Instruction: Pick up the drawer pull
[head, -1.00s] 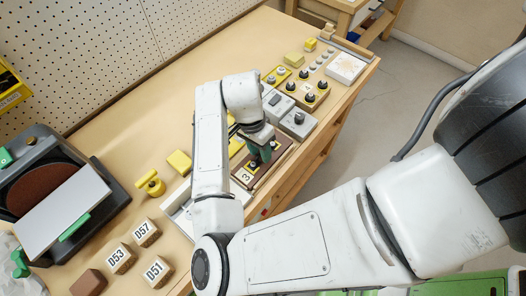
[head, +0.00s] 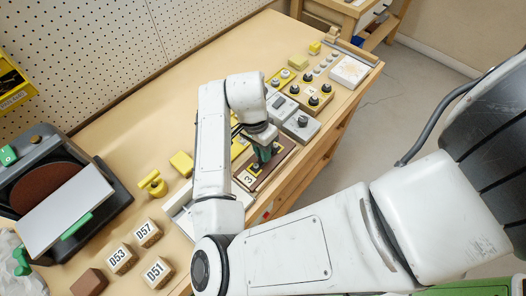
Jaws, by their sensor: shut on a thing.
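The brown board (head: 263,181) marked 3 lies near the bench's front edge and carries dark knobs on yellow plates. One dark knob (head: 253,169) shows at its near end, just below my gripper. My gripper (head: 263,157) points down over the middle of this board, with greenish fingers. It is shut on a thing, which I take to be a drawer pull. The fingers and wrist hide most of that thing, and I cannot tell whether it is clear of the board.
A yellow knob piece (head: 153,184), labelled blocks (head: 122,258) and a sander (head: 60,195) are at the left. Bare bench top (head: 165,120) lies behind the arm.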

